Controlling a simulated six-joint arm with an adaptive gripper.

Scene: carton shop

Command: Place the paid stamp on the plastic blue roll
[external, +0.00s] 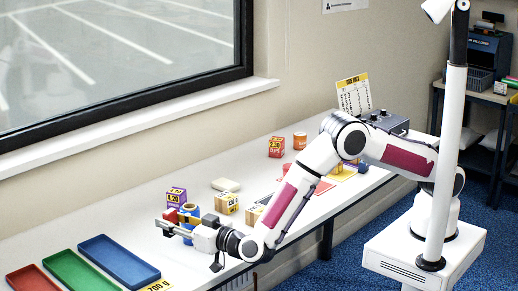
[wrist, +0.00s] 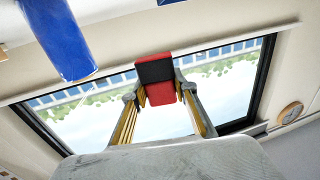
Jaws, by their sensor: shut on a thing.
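The paid stamp, a red and black block (wrist: 155,80), is pinched between the fingertips of my gripper (wrist: 160,95) in the wrist view. In the external view my gripper (external: 172,229) is low over the table, lying nearly level, with the red of the stamp (external: 171,215) at its fingers. The plastic blue roll (external: 187,211) shows right beside the gripper, partly hidden by it. In the wrist view the roll (wrist: 62,40) is at the upper left, apart from the stamp. Any lettering on the stamp cannot be read.
Blue (external: 118,261), green (external: 78,272) and red (external: 33,280) trays lie at the left. A purple price box (external: 176,196) and a yellow box (external: 227,203) stand close by the gripper. An orange-red box (external: 276,147) and an orange can (external: 300,141) are farther back. A window (wrist: 215,85) is beyond.

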